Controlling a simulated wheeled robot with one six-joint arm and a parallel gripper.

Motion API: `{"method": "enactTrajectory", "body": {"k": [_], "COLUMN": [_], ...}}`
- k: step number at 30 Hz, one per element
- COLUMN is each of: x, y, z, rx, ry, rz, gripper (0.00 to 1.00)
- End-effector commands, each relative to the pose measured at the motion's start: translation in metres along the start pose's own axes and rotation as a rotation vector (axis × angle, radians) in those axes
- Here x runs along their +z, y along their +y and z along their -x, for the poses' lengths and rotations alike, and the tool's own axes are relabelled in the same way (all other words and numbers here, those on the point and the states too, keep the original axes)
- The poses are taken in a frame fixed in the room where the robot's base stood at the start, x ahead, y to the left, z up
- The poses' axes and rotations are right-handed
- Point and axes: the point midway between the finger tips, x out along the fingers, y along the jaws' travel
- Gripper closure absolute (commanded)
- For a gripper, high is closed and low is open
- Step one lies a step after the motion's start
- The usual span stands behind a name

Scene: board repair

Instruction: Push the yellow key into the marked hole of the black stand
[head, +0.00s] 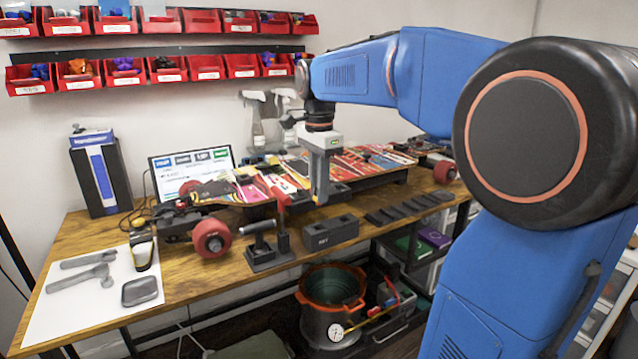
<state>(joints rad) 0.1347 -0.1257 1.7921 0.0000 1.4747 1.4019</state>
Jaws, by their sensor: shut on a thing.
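My gripper (321,200) points straight down over the back middle of the workbench, its grey fingers shut on the yellow key. The key itself is hidden by the fingers at this angle. A black block-shaped stand (330,234) with a small pale label on its front sits at the bench's front edge, below and in front of the gripper in the picture. The fingertips look apart from it. Its top shows dark recesses, but I cannot tell which hole is marked.
A skateboard with red wheels (211,238) lies behind on the wooden bench (190,281). A black holder with upright tools (268,252) stands left of the stand. Flat black pieces (405,209) lie to the right. A white mat (92,318) with grey tools is at left.

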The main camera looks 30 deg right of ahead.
Motion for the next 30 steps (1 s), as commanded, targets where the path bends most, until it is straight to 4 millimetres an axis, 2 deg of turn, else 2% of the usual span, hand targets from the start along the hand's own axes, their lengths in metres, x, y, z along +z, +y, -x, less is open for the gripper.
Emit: {"method": "enactTrajectory", "body": {"k": [21, 30], "x": [0.0, 0.0], "y": [0.0, 0.0], "z": [-0.035, -0.04], "rx": [0.0, 0.001], "ry": [0.0, 0.0], "rz": [0.0, 0.0], "gripper": [1.0, 1.0]}}
